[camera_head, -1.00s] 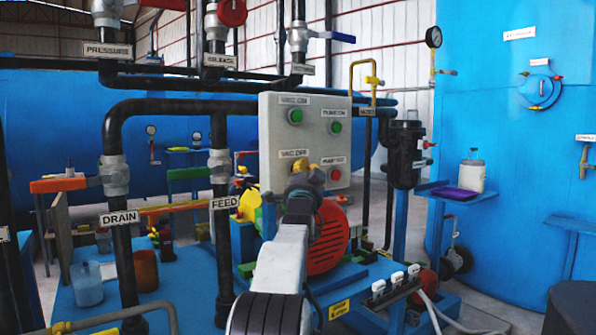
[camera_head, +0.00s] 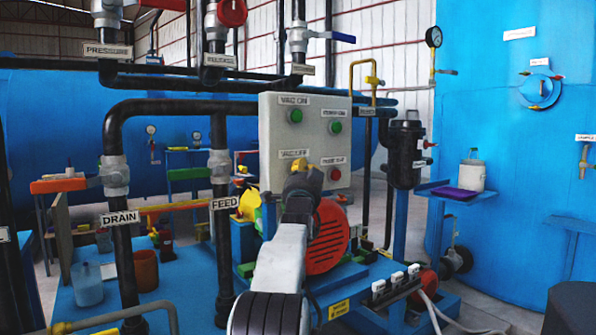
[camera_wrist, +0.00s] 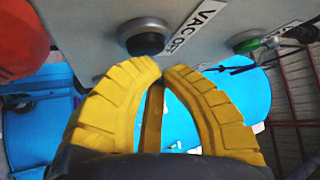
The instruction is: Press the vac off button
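The grey control panel (camera_head: 318,110) stands at mid-picture in the head view. Its VAC OFF label (camera_head: 293,153) shows just above my gripper (camera_head: 303,160), which hides the button beneath that label. In the wrist view, a dark round button (camera_wrist: 145,38) in a metal ring sits beside the VAC OFF label (camera_wrist: 194,26). My gripper's yellow fingers (camera_wrist: 162,66) are brought together at the tips, with nothing seen between them. The tips are just below the dark button in the wrist picture; I cannot tell whether they touch the panel.
The panel also carries a green VAC ON button (camera_head: 295,116), another green button (camera_head: 335,127) and a red button (camera_head: 335,174) right of my gripper. A red round motor cover (camera_head: 328,240) is below the panel. Black pipes (camera_head: 219,190) stand to its left.

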